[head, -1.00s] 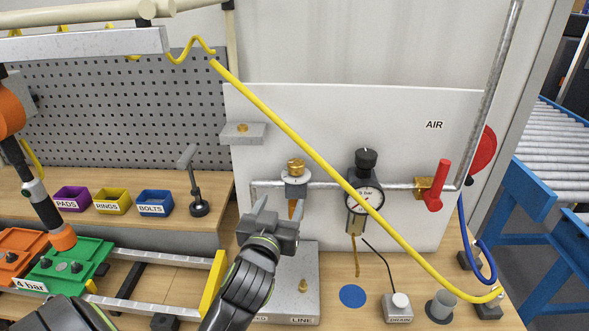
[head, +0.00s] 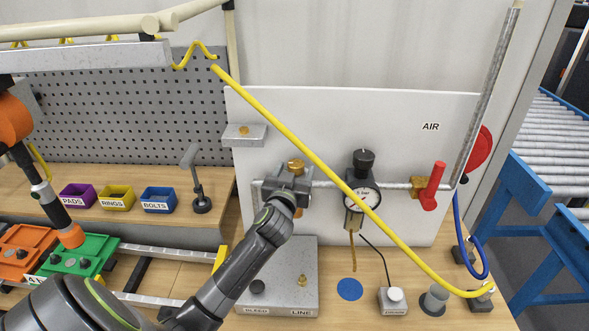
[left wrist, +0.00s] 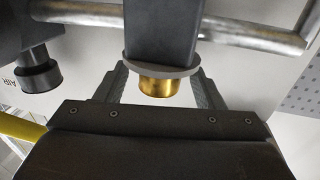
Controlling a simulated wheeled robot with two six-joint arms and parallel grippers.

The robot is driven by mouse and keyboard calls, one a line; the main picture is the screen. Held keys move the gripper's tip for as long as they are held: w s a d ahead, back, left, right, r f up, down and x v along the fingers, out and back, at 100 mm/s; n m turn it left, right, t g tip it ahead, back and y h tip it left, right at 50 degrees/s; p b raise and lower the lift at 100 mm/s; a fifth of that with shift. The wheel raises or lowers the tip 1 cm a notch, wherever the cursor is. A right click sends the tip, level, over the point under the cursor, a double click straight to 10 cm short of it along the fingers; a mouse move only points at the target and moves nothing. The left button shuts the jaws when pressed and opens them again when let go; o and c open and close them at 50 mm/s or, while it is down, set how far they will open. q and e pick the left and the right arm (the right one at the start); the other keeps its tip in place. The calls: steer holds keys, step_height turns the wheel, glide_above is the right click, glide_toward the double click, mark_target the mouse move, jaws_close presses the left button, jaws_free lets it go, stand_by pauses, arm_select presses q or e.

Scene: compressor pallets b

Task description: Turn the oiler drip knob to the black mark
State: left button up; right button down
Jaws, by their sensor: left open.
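The oiler is on the pipe of the white AIR panel, with its brass drip knob (head: 296,164) on top. My left gripper (head: 294,173) is raised in front of the oiler and hides most of its body. In the left wrist view the brass knob (left wrist: 159,86) sits between the two open fingers of my left gripper (left wrist: 160,78), with a gap on each side. The grey collar (left wrist: 160,66) and dark oiler body (left wrist: 161,30) are beyond it. I cannot make out the black mark. My right gripper is not in view.
The yellow hose (head: 300,137) slants across the panel just right of the gripper. The gauge (head: 362,201) with a black knob and the red valve handle (head: 432,186) are further right. A grey bracket (head: 244,135) juts out at upper left. A LINE block (head: 283,262) stands below.

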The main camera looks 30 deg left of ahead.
arm_select(q)
steer(key=shift+w, duration=0.1)
steer(key=shift+c, duration=0.2)
steer(key=c, duration=0.9)
steer(key=shift+f+n+y+b, duration=0.15)
steer(key=shift+n+y+b, duration=0.15)
steer(key=shift+y+b, duration=0.3)
steer(key=n+g+y+b, duration=0.3)
steer(key=g+b, duration=0.1)
steer(key=b, duration=0.1)
steer(key=n+g+y+b, duration=0.3)
steer(key=g+b, duration=0.1)
steer(key=b, duration=0.2)
steer(key=w+d+n+g+y+b, duration=0.1)
steer(key=n+g+y+b, duration=0.2)
steer(key=b, duration=0.3)
steer(key=shift+w+f+n+g+y, duration=0.1)
steer(key=shift+n+g+y, duration=0.3)
steer(key=shift+n+g, duration=0.2)
steer(key=shift+n+g+b, duration=0.8)
steer(key=shift+g+b, duration=0.35)
steer(key=shift+g, duration=0.05)
steer(key=shift+r+y, duration=0.2)
steer(key=shift+y, duration=0.1)
steer(key=o, duration=0.9)
steer(key=shift+w, duration=0.1)
steer(key=shift+o, duration=0.2)
